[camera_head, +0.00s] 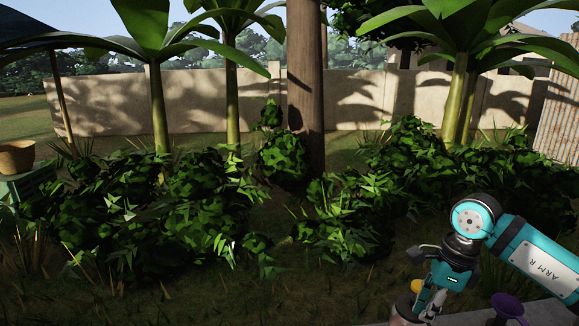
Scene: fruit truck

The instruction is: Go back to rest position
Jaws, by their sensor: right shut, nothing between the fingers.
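My right gripper (424,304) is at the lower right, at the end of my teal and black right arm. It points down and to the left. Its fingers are shut with nothing seen between them. The fingertips are partly dark and close to the bottom edge of the picture. My left gripper is not in view.
A small yellow thing (417,286) shows beside the right gripper, and a purple thing (507,305) is at the bottom right on a grey surface. A woven basket (16,157) stands at the left edge. Bushes (285,157), trees and a wall (110,105) lie ahead.

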